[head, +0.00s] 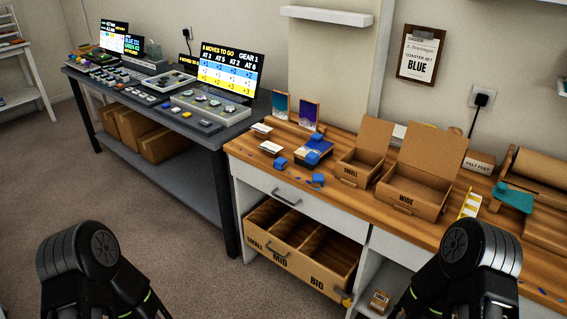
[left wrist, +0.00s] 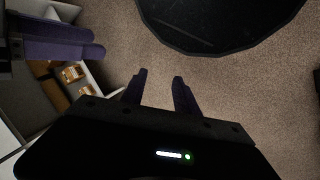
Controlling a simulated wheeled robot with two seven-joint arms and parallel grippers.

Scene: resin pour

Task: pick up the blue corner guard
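Several small blue pieces lie on the wooden counter in the head view. One blue piece (head: 280,163) is at the front left, another (head: 318,180) is near the front edge, and a blue piece (head: 319,144) rests on a stack behind them. They are too small to tell which is the corner guard. My left gripper (left wrist: 158,90) is open and empty in the left wrist view, above the carpet and away from the counter. Dark purple fingers, apparently my right gripper (left wrist: 98,42), show at the upper left of that view; their opening is unclear. Neither gripper shows in the head view.
A small box (head: 361,165) and a wide box (head: 411,196) stand open right of the blue pieces. Two upright coloured panels (head: 309,113) stand behind them. A grey bench (head: 215,138) with screens stands left.

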